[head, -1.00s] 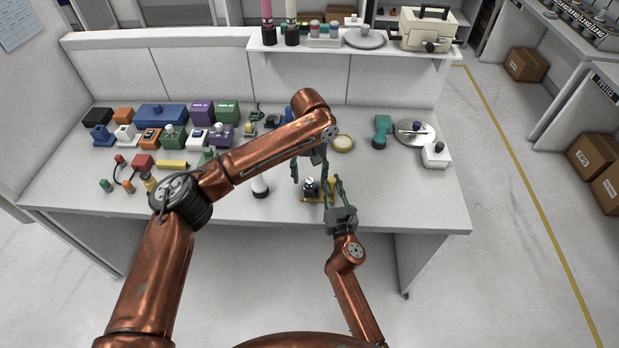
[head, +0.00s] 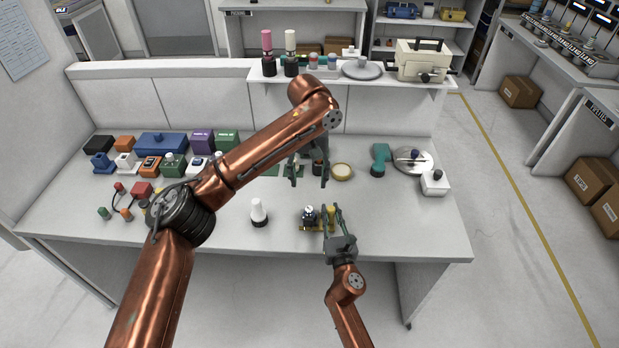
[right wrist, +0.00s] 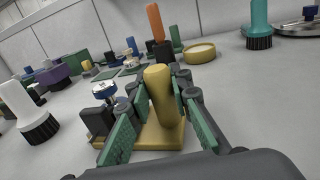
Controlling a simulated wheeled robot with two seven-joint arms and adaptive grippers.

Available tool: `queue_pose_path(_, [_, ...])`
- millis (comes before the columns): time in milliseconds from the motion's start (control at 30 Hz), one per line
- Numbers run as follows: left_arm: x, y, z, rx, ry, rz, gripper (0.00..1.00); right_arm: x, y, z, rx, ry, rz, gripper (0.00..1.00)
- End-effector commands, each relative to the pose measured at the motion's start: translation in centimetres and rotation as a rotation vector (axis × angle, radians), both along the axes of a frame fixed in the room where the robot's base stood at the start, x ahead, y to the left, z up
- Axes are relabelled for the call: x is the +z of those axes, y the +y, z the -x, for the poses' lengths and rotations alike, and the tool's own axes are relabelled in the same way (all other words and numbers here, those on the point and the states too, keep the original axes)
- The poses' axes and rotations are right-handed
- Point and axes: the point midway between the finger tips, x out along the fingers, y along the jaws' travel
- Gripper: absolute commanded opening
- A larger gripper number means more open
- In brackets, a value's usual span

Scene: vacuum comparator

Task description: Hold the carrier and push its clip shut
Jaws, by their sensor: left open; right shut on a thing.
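The carrier (head: 306,228) stands on the near part of the table, with a yellow base (right wrist: 158,135) and an upright yellow post (right wrist: 160,90). On the base's left side are a black block (right wrist: 97,120) and a round blue-and-silver part (right wrist: 104,90). I cannot tell which part is the clip or whether it is shut. My right gripper (head: 331,212) is shut on the yellow post, its green-padded fingers (right wrist: 160,118) on either side. My left gripper (head: 308,183) is open and empty, above and beyond the carrier in the head view.
Several coloured boxes (head: 162,144) fill the back left. The table's right front is clear.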

Motion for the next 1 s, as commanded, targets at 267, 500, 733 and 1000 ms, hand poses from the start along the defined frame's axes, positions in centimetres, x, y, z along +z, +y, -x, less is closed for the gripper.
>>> queue_pose_path(267, [0.23, 0.01, 0.01, 0.0, 0.001, 0.0, 0.5, -0.02, -0.06, -0.01, -0.001, 0.0, 0.0, 0.0])
queue_pose_path(500, [0.21, 0.01, 0.0, 0.0, 0.001, 0.0, 0.5, -0.02, -0.06, -0.01, -0.001, 0.0, 0.0, 0.2])
queue_pose_path(733, [0.2, 0.02, 0.0, 0.0, 0.001, 0.0, 0.5, -0.02, -0.05, -0.01, -0.001, 0.0, 0.0, 0.36])
queue_pose_path(1000, [0.2, 0.03, -0.01, 0.0, 0.001, 0.001, 0.5, -0.01, -0.03, -0.01, 0.0, 0.0, 0.0, 0.39])
